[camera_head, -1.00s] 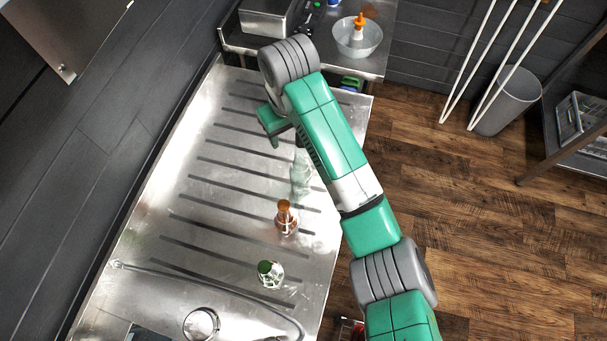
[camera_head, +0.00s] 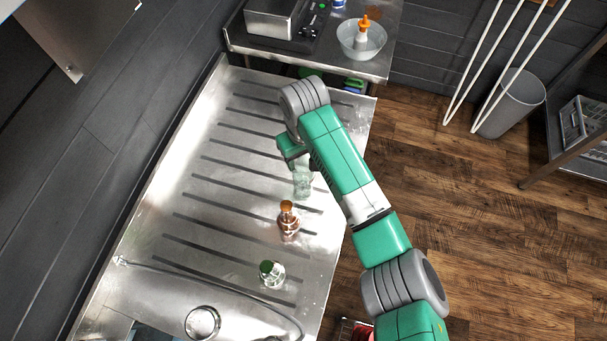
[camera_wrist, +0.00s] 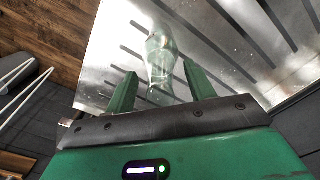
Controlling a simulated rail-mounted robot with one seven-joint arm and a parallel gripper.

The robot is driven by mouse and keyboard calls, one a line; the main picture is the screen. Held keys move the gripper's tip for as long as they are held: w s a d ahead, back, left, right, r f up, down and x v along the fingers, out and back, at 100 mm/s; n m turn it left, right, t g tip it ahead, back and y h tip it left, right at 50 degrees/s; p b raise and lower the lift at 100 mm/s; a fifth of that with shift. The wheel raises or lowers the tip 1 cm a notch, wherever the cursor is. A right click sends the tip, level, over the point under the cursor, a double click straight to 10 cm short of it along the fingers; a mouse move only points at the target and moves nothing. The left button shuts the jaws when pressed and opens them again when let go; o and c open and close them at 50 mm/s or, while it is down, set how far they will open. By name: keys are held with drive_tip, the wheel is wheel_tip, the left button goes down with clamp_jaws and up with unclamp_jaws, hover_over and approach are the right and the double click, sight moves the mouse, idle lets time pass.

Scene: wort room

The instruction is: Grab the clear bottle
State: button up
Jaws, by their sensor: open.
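The clear bottle (camera_head: 303,180) stands on the steel drainboard, partly hidden behind my arm in the head view. It is see-through with a faint green tint. In the wrist view the clear bottle (camera_wrist: 160,62) shows beyond and between my two green fingers. My gripper (camera_wrist: 160,85) is open with nothing visibly held. In the head view my gripper (camera_head: 290,152) is just above and left of the bottle in the picture, and its fingertips are hard to make out. I cannot tell whether the fingers touch the bottle.
A brown bottle (camera_head: 288,221) and a green-capped clear jar (camera_head: 271,274) stand nearer on the slotted steel drainboard (camera_head: 165,215). A side table holds a clear bowl (camera_head: 361,38) with an orange-topped bottle. The drainboard's left side is free.

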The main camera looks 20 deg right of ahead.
clamp_jaws()
drive_tip(key=shift+r, duration=0.15)
